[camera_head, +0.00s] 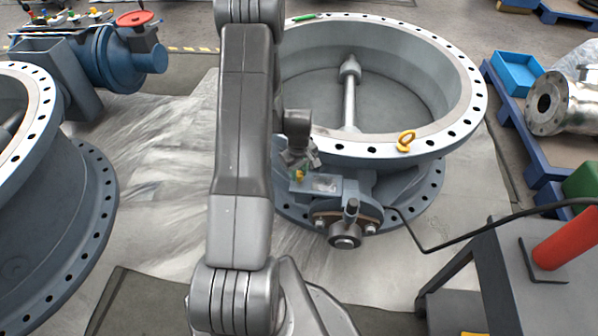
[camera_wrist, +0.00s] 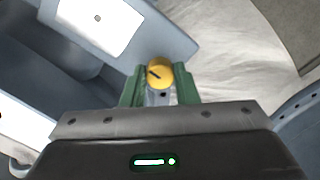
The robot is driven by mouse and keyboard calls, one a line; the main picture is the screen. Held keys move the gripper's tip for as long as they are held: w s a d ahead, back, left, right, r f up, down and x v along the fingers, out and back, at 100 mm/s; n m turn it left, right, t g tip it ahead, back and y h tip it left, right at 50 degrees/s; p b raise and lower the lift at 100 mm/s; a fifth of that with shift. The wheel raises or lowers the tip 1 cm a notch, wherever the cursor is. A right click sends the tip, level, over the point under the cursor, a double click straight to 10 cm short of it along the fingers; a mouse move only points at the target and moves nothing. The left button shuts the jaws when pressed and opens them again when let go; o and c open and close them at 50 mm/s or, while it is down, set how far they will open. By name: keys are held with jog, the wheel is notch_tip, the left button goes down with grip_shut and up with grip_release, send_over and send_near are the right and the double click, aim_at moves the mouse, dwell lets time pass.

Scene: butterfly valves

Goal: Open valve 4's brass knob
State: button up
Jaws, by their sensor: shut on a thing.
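The brass knob (camera_wrist: 159,73) shows in the wrist view as a round yellow-gold disc with a dark slot on its face. My gripper (camera_wrist: 160,88) has its green fingers on either side of the knob and is shut on it. In the head view the knob (camera_head: 300,175) is a small yellow spot beside my gripper (camera_head: 301,163), on the near side of the large grey butterfly valve (camera_head: 463,75). The arm partly hides the valve's left side. I cannot read a valve number.
A second large valve (camera_head: 85,215) stands at the left. A blue actuator with a red handwheel (camera_head: 134,18) is at the back left. A grey stand with a red cylinder (camera_head: 568,245) is at the right. A yellow eyebolt (camera_head: 405,141) sits on the valve's rim.

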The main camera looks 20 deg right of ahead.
aim_at(299, 174)
jog(key=o, duration=1)
notch_tip(299, 174, up, 14)
jog(key=p, duration=0.2)
jog(key=shift+p, duration=0.35)
jog(key=shift+f, duration=0.2)
notch_tip(299, 174, down, 14)
jog(key=b, duration=0.2)
jog(key=shift+r+b, duration=0.2)
jog(key=shift+b, duration=0.15)
